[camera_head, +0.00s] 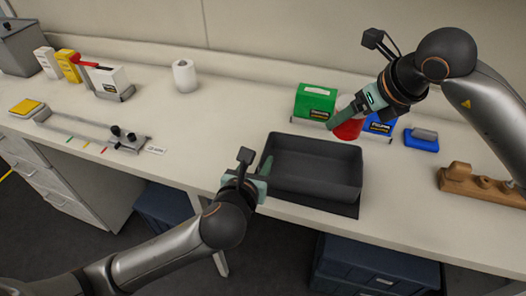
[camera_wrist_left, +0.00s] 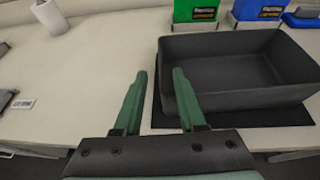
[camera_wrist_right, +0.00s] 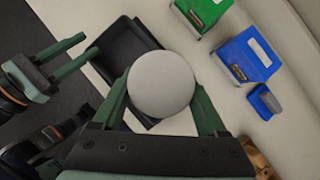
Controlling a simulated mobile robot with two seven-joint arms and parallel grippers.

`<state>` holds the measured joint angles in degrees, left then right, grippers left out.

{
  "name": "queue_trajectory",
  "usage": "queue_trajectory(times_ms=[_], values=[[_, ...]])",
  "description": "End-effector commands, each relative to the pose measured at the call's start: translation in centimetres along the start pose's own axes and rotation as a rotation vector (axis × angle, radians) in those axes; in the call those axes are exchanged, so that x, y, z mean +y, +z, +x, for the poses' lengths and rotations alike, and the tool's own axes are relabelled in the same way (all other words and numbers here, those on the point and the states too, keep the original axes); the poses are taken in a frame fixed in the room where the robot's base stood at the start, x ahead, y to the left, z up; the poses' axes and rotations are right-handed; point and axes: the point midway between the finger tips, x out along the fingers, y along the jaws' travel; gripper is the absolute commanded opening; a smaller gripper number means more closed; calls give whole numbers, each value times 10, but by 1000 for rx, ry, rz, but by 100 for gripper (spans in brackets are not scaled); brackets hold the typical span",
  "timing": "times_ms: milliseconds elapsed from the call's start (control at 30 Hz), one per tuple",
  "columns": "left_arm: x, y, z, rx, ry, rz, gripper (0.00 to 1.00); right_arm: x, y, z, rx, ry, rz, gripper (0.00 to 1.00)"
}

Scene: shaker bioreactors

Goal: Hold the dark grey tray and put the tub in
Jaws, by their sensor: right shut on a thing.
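The dark grey tray (camera_head: 313,184) stands empty near the table's front edge on a flat black mat (camera_wrist_left: 230,117). My left gripper (camera_head: 264,176) is at the tray's near left corner. In the left wrist view its fingers (camera_wrist_left: 155,85) are spread apart, the right one overlapping the tray's corner (camera_wrist_left: 245,97); contact cannot be told. My right gripper (camera_head: 352,117) is shut on the red tub (camera_head: 349,130), raised behind the tray. In the right wrist view the tub's round pale grey top (camera_wrist_right: 162,84) sits between the fingers and hides part of the tray (camera_wrist_right: 117,48).
A green box (camera_head: 315,101) and a blue box (camera_head: 381,124) stand behind the tray. A blue block with grey top (camera_head: 421,142) and a wooden holder (camera_head: 480,184) lie to the right. A paper roll (camera_head: 185,76) stands at the back.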

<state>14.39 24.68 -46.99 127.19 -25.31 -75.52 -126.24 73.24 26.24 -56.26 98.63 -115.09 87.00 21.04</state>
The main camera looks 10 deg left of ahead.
Motion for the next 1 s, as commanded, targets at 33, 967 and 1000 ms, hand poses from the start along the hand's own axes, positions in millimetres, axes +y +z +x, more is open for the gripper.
queue_trajectory(times_ms=[33,967,1000], values=[[0,1,11,-1,2,-1,40,0,0,0,-1,0,0,14],[0,0,64,-1,-1,-2,21,0,0,0,-1,0,0,14],[0,0,64,-1,0,-2,16,0,0,0,-1,0,0,14]])
